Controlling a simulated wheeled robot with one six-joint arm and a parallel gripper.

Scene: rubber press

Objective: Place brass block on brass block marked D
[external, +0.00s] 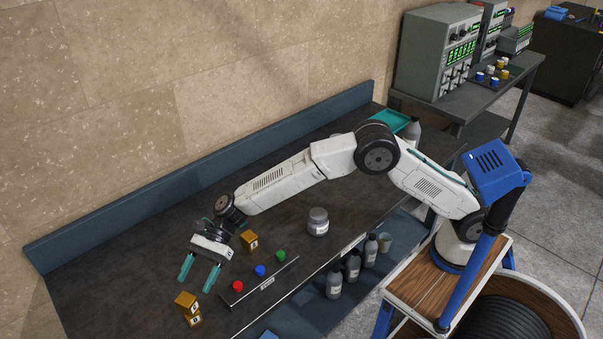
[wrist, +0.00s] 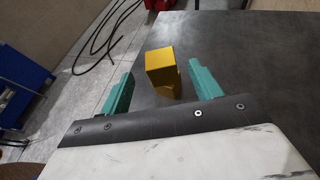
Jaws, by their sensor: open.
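Two brass blocks are stacked near the front left edge of the bench. The upper brass block (external: 187,300) sits turned and slightly offset on the lower brass block (external: 194,319). Both have small labels, too small to read surely. My gripper (external: 195,284) is open and empty, its teal fingers apart just behind and above the stack. In the wrist view the upper block (wrist: 161,66) shows between and beyond the fingers, with the lower block (wrist: 170,91) partly hidden under it. A third brass block (external: 249,240) stands farther right on the bench, with a label.
A panel with red (external: 238,286), blue (external: 260,270) and green (external: 281,256) buttons lies right of the stack. A grey labelled jar (external: 318,222) stands beyond it. The bench (external: 120,270) is clear to the left.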

